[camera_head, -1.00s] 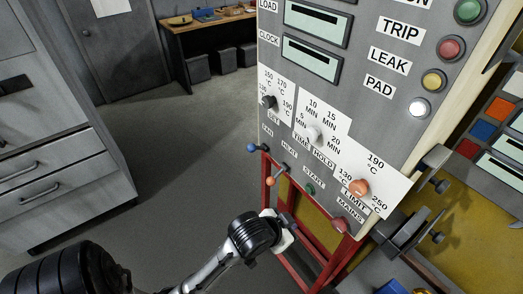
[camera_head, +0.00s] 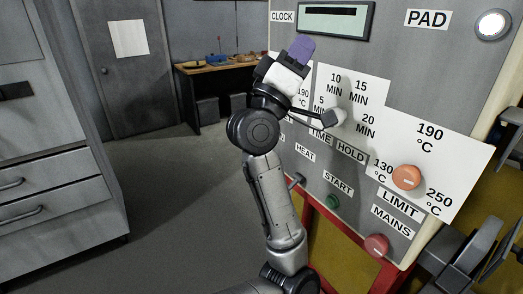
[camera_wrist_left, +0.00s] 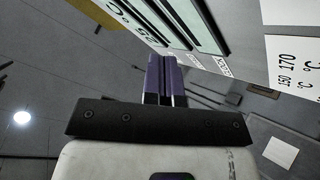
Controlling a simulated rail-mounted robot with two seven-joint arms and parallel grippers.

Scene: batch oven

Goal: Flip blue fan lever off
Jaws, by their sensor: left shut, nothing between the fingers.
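The blue fan lever is hidden behind my left arm in the head view, and the wrist view does not show it. The FAN label is mostly covered too. My left gripper (camera_head: 302,48) has purple fingers and is raised in front of the grey control panel (camera_head: 400,95), near the clock display. In the left wrist view its fingers (camera_wrist_left: 165,78) are together, with nothing held between them. I cannot tell whether they touch the panel. My right gripper is out of view.
The time hold knob (camera_head: 338,116) and orange limit knob (camera_head: 406,178) are on the panel. Below are the green start button (camera_head: 333,201) and red mains button (camera_head: 376,245). Grey drawers (camera_head: 50,175) stand at left. The floor between is clear.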

